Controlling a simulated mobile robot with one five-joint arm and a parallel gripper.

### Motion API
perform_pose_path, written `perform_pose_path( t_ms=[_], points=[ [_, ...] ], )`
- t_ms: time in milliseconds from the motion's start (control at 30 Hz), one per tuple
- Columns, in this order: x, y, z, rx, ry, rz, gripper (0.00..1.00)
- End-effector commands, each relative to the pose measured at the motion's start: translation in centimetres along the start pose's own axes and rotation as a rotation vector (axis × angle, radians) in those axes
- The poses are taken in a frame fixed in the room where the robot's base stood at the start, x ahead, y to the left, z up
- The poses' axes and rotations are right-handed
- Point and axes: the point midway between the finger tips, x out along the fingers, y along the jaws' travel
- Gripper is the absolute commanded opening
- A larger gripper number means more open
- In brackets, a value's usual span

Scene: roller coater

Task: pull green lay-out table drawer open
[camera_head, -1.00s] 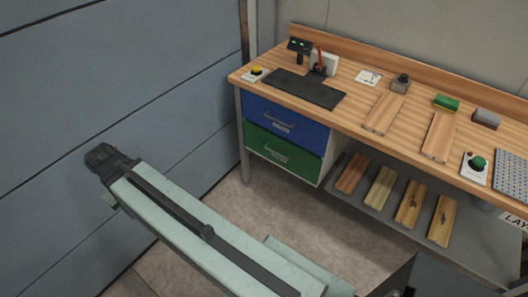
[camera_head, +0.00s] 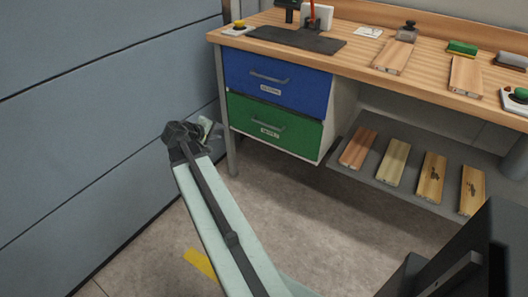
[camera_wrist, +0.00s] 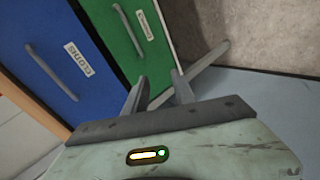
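The green drawer (camera_head: 300,134) is the lower of two drawers under the workbench and looks closed, its front in line with the blue one. It has a grey bar handle (camera_head: 268,122) and a white label. The green drawer (camera_wrist: 110,42) and its handle (camera_wrist: 127,30) also show in the wrist view, turned on their side. My gripper (camera_head: 208,129) is left of the drawer in the head view, near the bench leg. In the wrist view my gripper (camera_wrist: 157,84) is open, with nothing between its fingers. The handle lies beyond the fingertips, apart from them.
The blue drawer (camera_head: 300,88) with its own handle sits directly above. The bench leg (camera_head: 227,130) stands at the drawers' left. A grey lower shelf (camera_head: 378,178) with several wood boards is to the right. Blue wall panels (camera_head: 90,120) are close on the left. Floor in front is clear.

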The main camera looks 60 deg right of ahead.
Motion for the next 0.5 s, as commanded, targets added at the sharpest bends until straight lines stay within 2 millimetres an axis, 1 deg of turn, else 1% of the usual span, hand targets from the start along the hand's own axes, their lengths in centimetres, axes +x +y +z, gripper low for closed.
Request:
perform_pose_path(
  t_ms=[33, 100, 200, 300, 333, 400, 500],
  points=[
    [4.8, -1.7, 1.7, -0.015, -0.008, 0.065, 0.32],
    [8.4, -0.6, 3.3, -0.051, -0.015, 0.157, 0.32],
    [12.2, 0.9, 5.2, -0.104, -0.026, 0.262, 0.32],
    [14.4, 2.1, 6.5, -0.146, -0.035, 0.331, 0.32],
    [14.8, 2.4, 6.8, -0.156, -0.037, 0.346, 0.32],
    [15.3, 3.0, 7.1, -0.172, -0.04, 0.368, 0.32],
    [15.4, 3.5, 7.3, -0.182, -0.042, 0.381, 0.32]
  ],
)
